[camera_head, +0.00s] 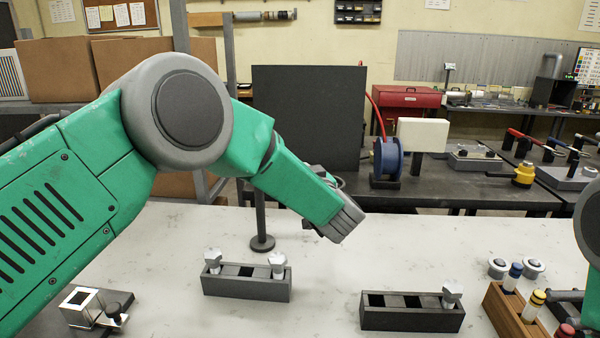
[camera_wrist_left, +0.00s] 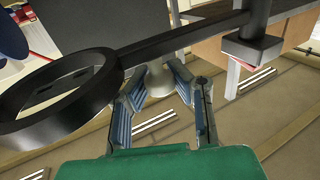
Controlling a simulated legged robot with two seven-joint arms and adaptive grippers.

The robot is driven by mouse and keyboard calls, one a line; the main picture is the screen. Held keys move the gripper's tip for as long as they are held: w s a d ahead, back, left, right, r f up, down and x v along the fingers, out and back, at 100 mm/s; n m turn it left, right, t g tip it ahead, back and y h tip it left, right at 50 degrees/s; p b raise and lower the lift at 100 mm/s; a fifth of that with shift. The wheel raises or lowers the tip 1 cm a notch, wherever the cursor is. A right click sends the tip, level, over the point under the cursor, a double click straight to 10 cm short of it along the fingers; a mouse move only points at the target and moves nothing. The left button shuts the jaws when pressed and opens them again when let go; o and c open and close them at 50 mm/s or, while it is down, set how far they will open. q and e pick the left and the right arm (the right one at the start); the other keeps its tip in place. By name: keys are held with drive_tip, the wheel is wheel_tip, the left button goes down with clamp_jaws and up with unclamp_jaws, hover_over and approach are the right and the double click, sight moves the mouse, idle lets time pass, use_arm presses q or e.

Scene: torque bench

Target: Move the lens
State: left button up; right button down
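The lens shows in the left wrist view as a black ring (camera_wrist_left: 20,126) on a straight dark bar (camera_wrist_left: 185,39). The bar joins a clamp on a dark post (camera_wrist_left: 262,22). In the head view, the stand's post (camera_head: 260,215) and round base (camera_head: 262,243) stand on the bench, and my left arm hides the ring.
Two dark socket blocks (camera_head: 245,287) (camera_head: 412,318) with bolts stand on the pale bench. A wooden rack (camera_head: 515,308) with coloured-top pegs is at the right, and a metal fixture (camera_head: 82,304) at the left. A dark panel (camera_head: 308,105) rises behind.

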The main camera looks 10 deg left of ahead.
use_arm(q)
drive_tip(key=o, duration=0.4)
drive_tip(key=shift+d+r, duration=0.1)
drive_tip(key=shift+d, duration=0.1)
drive_tip(key=shift+o, duration=0.2)
drive_tip(key=shift+d, duration=0.15)
drive_tip(key=shift+s, duration=0.1)
drive_tip(key=v, duration=1.2)
